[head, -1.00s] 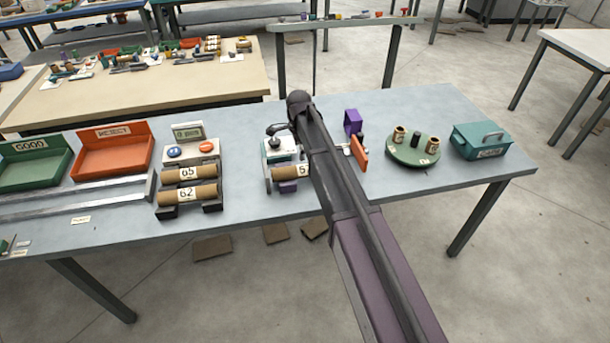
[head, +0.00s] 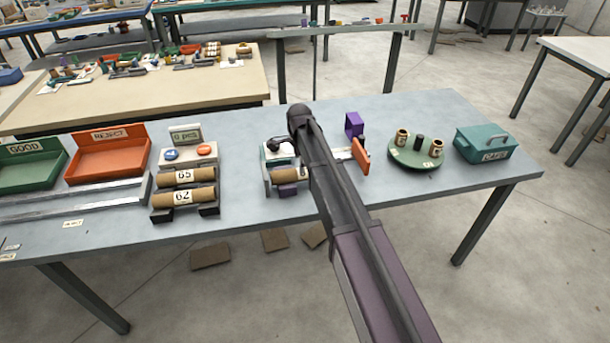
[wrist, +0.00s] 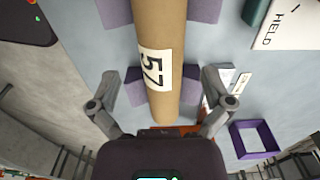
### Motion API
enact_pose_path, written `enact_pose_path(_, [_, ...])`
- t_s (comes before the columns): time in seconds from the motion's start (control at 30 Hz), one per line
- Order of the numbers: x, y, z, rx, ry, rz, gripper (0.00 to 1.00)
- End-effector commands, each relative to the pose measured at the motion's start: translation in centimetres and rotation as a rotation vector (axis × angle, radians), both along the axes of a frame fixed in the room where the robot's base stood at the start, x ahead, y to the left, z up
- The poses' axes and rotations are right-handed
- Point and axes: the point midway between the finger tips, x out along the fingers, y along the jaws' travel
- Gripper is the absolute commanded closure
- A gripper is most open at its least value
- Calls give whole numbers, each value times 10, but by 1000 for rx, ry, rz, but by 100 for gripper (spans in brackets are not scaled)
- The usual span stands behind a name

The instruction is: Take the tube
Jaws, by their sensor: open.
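A brown cardboard tube labelled 57 (wrist: 158,70) lies on purple supports (wrist: 122,88) in the wrist view. In the head view part of the same tube (head: 286,175) shows just left of my arm, which hides the rest. My gripper (wrist: 160,82) is open, with one finger on each side of the tube near its lower end in the wrist view. The fingers look clear of the tube, with nothing held. The head view does not show the fingers clearly.
Tubes labelled 65 (head: 183,176) and 62 (head: 181,196) rest on a rack to the left. Green (head: 28,165) and red (head: 108,155) trays stand further left. A purple open box (wrist: 254,139), a green round stand (head: 415,155) and a teal box (head: 485,144) are to the right.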

Motion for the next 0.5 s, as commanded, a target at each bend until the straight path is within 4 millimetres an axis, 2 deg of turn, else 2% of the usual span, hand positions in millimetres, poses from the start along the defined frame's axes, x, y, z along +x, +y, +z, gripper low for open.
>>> enact_pose_path(0.27, [0, 1, -5, 0, 0, 0, 0])
enact_pose_path(0.5, [0, 4, -21, 0, 0, 0, 0])
